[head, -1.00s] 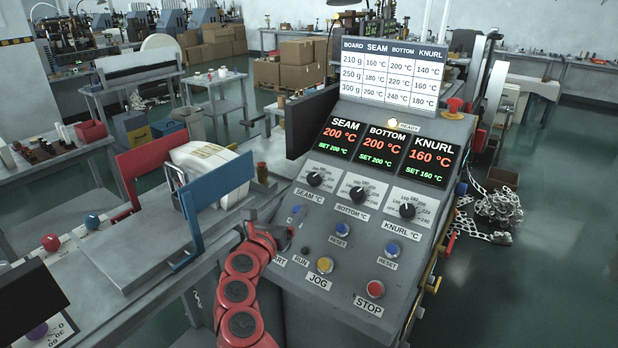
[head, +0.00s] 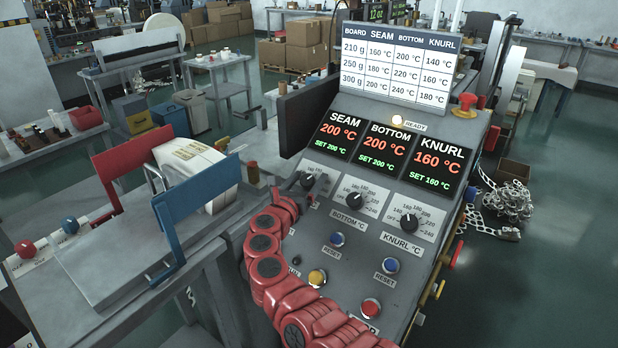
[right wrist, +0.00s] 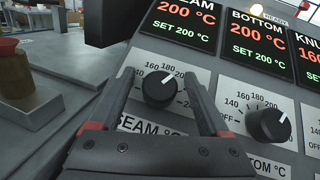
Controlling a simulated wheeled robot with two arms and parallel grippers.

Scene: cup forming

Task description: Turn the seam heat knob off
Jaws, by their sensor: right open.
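The seam heat knob (right wrist: 159,88) is black with a white pointer, on the sloped grey panel (head: 330,215). In the right wrist view it sits between the two fingers of my open right gripper (right wrist: 160,92), and I cannot tell whether they touch it. In the head view the knob (head: 308,181) is just beside the gripper (head: 300,187). The seam display (head: 337,135) reads 200 °C, set 200 °C. My left gripper is not in view.
The bottom knob (head: 353,200) and knurl knob (head: 408,222) are to the right. Blue reset buttons (head: 337,239), a yellow button (head: 317,278) and a red stop button (head: 371,307) lie lower. A blue-and-red framed feed table (head: 115,262) stands left.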

